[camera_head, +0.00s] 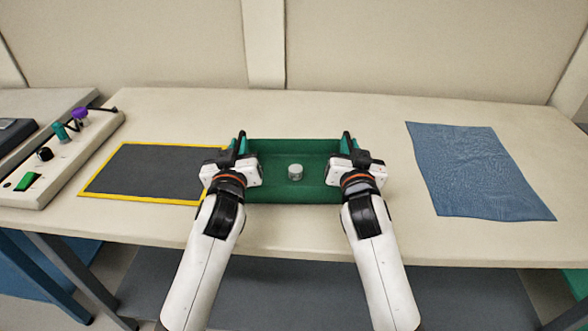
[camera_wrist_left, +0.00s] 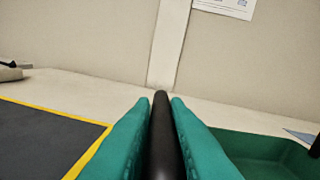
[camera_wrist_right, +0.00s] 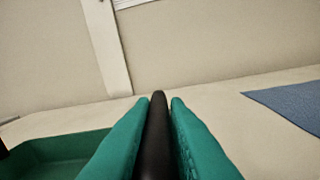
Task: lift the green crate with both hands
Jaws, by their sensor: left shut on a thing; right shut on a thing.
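The green crate (camera_head: 275,152) is in the middle of the head view, level, at the table's front half. A small grey cylinder (camera_head: 295,171) stands inside it. My left gripper (camera_head: 240,143) is shut on the crate's left black handle, which shows as a black bar (camera_wrist_left: 164,145) between green fingers in the left wrist view. My right gripper (camera_head: 348,143) is shut on the right black handle (camera_wrist_right: 156,140) in the same way. My grippers hide the crate's ends. I cannot tell whether the crate's underside touches the table.
A dark mat with a yellow border (camera_head: 135,170) lies left of the crate. A blue cloth (camera_head: 480,172) lies to the right. A control panel (camera_head: 75,150) with knobs stands at the far left. The table (camera_head: 400,215) is bare between crate and cloth.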

